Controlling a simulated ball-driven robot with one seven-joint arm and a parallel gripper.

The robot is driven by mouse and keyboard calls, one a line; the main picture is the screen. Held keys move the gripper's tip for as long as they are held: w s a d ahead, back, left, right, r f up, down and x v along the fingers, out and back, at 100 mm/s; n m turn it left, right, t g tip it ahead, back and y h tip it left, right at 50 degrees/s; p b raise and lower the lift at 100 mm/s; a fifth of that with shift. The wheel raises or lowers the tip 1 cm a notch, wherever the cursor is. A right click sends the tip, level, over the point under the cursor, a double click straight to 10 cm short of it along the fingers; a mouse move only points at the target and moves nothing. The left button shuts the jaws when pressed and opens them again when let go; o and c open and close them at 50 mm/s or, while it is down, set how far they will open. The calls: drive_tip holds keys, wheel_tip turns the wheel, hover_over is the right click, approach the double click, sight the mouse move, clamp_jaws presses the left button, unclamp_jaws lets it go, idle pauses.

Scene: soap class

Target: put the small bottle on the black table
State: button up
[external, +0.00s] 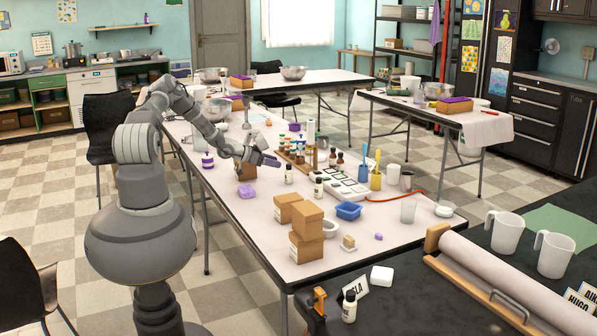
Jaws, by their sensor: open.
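Several small white-labelled bottles with dark caps show in the external view. One small bottle (289,175) stands upright on the white table just right of my gripper, and another small bottle (318,188) stands farther right. A similar bottle (349,307) stands on the black table (412,308), at the lower right. My gripper (272,160) is open over the left part of the white table, close to the nearest bottle. I see nothing held between the fingers, though they are small in this view.

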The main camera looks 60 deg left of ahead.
sight(289, 166)
drive_tip(key=b+x, duration=0.1)
drive_tip(key=x, duration=0.1)
drive_tip(key=b+x, duration=0.1)
drive_tip(key=x, duration=0.2)
drive_tip(key=b+x, duration=0.1)
drive_tip(key=x, duration=0.1)
drive_tip(key=shift+w+d+f, duration=0.15)
drive_tip(key=shift+d+f, duration=0.05)
drive_tip(key=shift+d, duration=0.1)
drive_tip(key=shift+r, duration=0.1)
clamp_jaws()
